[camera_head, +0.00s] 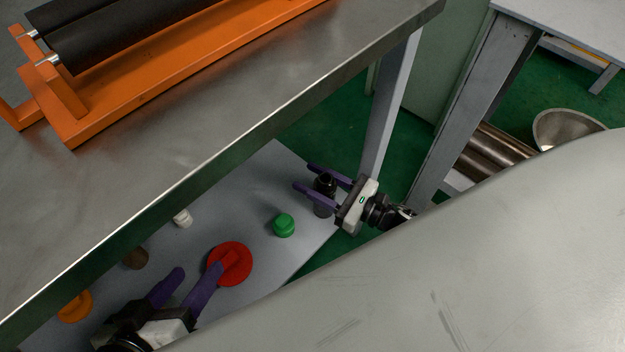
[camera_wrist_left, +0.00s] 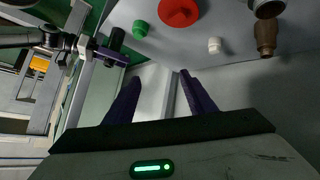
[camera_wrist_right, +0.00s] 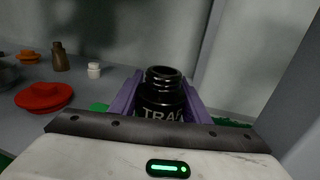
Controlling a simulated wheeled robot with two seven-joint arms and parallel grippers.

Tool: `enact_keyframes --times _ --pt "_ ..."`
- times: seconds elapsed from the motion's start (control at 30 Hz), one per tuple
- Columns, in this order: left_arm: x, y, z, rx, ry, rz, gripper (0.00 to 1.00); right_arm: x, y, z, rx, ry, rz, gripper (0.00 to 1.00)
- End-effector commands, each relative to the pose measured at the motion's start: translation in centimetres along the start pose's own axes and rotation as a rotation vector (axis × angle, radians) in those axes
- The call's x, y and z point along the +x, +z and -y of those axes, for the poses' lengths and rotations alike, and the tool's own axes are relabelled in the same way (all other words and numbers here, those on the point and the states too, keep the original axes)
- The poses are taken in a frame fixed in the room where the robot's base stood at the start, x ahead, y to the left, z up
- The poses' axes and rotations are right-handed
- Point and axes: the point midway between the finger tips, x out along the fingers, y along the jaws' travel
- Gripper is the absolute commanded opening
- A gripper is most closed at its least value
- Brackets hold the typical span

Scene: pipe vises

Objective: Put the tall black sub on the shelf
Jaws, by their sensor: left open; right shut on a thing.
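The tall black bottle (camera_head: 323,192) is between the purple fingers of my right gripper (camera_head: 303,176), at the right end of the grey lower shelf (camera_head: 265,180). In the right wrist view the bottle (camera_wrist_right: 163,92) is upright, with an open threaded neck and white letters, and the fingers are shut on its sides. Its base is hidden there, so I cannot tell if it touches the shelf. It also shows in the left wrist view (camera_wrist_left: 117,39). My left gripper (camera_head: 202,268) is open and empty near the red disc-shaped item (camera_head: 230,264).
A green cap (camera_head: 284,225), a white bottle (camera_head: 183,218), a brown bottle (camera_head: 136,258) and an orange item (camera_head: 75,305) stand on the shelf. The steel tabletop (camera_head: 190,150) overhangs it, carrying an orange roller frame (camera_head: 170,85). A table leg (camera_head: 388,105) stands behind my right gripper.

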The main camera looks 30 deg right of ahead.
Motion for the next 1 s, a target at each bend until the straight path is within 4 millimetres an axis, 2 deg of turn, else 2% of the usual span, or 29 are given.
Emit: enact_keyframes --times 0.17,0.2,0.3,0.7,0.87,1.0 --pt "0.2 0.3 0.1 -0.003 0.003 -0.001 0.5 0.0 -0.2 0.0 -0.001 0.001 0.004 0.06" --pt "0.2 0.2 0.0 -0.005 0.006 -0.004 0.5 0.0 -0.4 0.0 0.0 0.0 -0.001 0.44" --pt "0.1 0.0 -0.1 -0.005 0.006 -0.007 0.5 -0.1 -0.2 0.0 0.0 0.0 -0.001 0.61" --pt "-0.3 -0.4 0.0 0.002 -0.002 -0.005 0.5 -0.2 0.2 0.0 0.0 0.0 -0.002 0.61" --pt "-0.2 -0.1 0.2 0.007 -0.012 0.012 0.5 -3.0 0.0 0.0 0.001 0.0 -0.005 0.61" --pt "-0.1 0.5 0.5 0.009 -0.021 0.034 0.5 -6.2 0.0 -0.1 0.001 0.001 -0.006 0.61"
